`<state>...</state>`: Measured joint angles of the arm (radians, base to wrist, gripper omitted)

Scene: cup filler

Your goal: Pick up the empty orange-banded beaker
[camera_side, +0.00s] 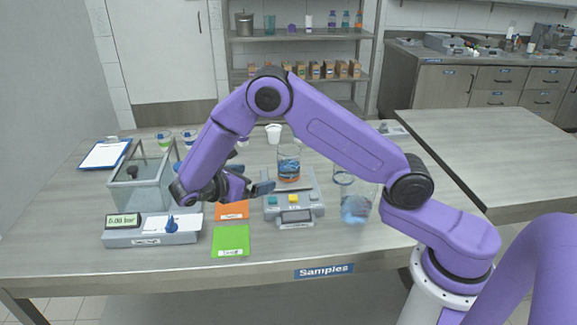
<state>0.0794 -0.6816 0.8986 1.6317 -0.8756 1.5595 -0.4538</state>
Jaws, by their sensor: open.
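A clear glass beaker (289,164) with an orange band low on its wall stands upright on a grey device (294,208) at mid-table. Dark blue-grey patches show in or through its glass, and I cannot tell whether it is empty. My gripper (264,187) points right, with its fingertips left of and lower in the picture than this beaker, apart from it. It is open, and nothing shows between its fingers. An orange mat (232,211) and a green mat (231,241) lie below the gripper in the picture.
A glass tank (140,190) and a gauge box (150,236) stand at the left. Another glass vessel with blue contents (355,208) stands right of the device, near my forearm. A white cup (273,133) is behind. The front table strip is mostly clear.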

